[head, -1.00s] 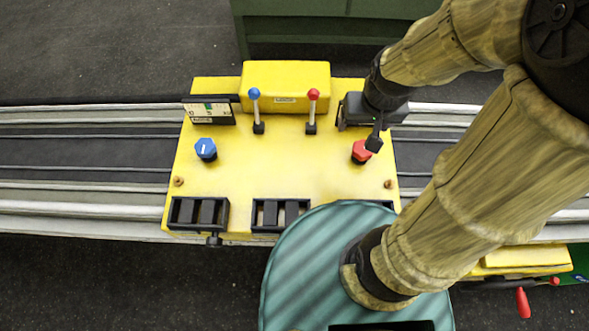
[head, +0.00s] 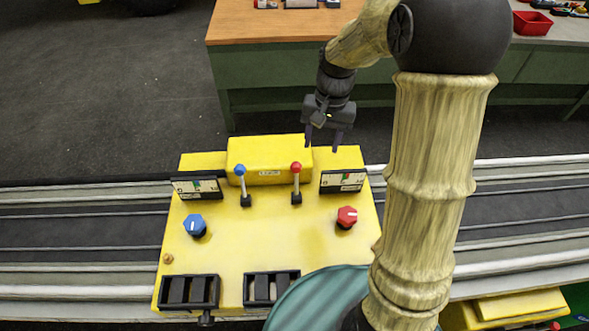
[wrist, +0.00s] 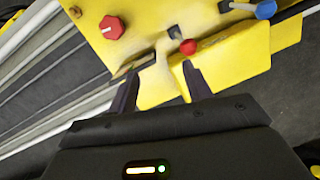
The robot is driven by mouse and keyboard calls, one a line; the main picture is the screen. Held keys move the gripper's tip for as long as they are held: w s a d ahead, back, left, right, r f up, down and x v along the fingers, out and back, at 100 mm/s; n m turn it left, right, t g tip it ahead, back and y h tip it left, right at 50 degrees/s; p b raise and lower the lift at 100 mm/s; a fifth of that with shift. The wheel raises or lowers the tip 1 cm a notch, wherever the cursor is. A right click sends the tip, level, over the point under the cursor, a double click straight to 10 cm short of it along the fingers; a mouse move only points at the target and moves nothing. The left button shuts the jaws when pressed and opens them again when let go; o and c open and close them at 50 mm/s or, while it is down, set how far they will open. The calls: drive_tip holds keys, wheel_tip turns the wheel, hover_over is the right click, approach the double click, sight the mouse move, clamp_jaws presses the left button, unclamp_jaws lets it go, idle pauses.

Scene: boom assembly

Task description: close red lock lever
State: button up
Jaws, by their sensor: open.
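The red lock lever (head: 296,180) stands about upright on the yellow panel (head: 262,232), right of the blue-topped lever (head: 242,184). Its red ball also shows in the wrist view (wrist: 188,46), just beyond the right fingertip. My gripper (head: 323,145) is open and empty, pointing down by the panel's back edge, behind and slightly right of the red lever. In the wrist view the two fingers (wrist: 160,72) are spread, with yellow panel between and beyond them. The red ball appears outside the finger gap; I cannot tell how far apart they are in depth.
A raised yellow block (head: 270,158) stands behind the levers. Gauges flank them, one at left (head: 197,188) and one at right (head: 342,181). A blue knob (head: 195,225) and a red knob (head: 347,216) sit nearer. A wooden-topped bench (head: 270,28) stands behind.

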sight(296, 166)
drive_tip(key=w+a+r+m+g+y+p, duration=0.1)
drive_tip(key=w+a+r+m+g, duration=0.1)
drive_tip(key=w, duration=0.4)
drive_tip(key=shift+w+a+r+g+y+p, duration=0.2)
drive_tip(key=shift+a+r+g+y+p, duration=0.1)
drive_tip(key=shift+r+g, duration=0.15)
drive_tip(key=p+x, duration=0.5)
drive_tip(key=x, duration=1.2)
drive_tip(key=shift+d+f, duration=0.1)
drive_tip(key=shift+f, duration=0.2)
drive_tip(key=shift+c, duration=0.2)
clamp_jaws()
